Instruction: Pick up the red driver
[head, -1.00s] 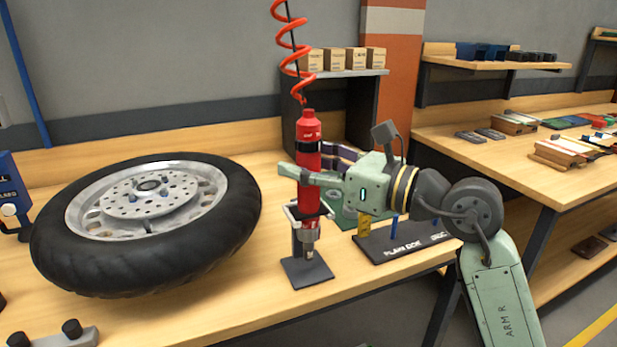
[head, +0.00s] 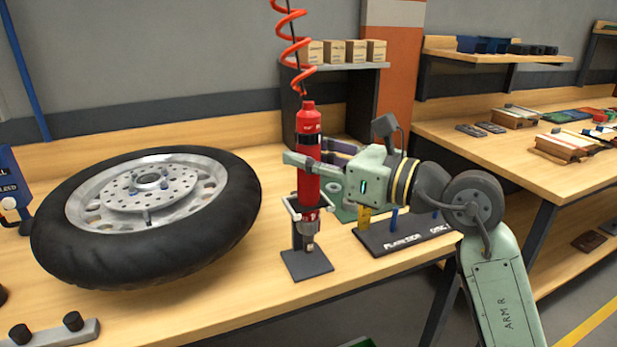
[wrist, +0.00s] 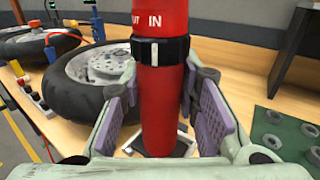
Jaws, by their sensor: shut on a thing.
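The red driver (head: 308,187) stands upright in a small dark stand (head: 307,266), with its body inside the stand's light ring. Its metal tip shows just above the stand's base plate. My gripper (head: 300,160) reaches in from the right and is shut on the driver's body, below the black band.
A red coiled hose (head: 291,45) hangs above the driver. A large wheel (head: 150,215) lies close on the left. A labelled dark tray (head: 400,235) and a green plate (wrist: 285,135) sit on the right. A shelf with boxes (head: 340,66) stands behind.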

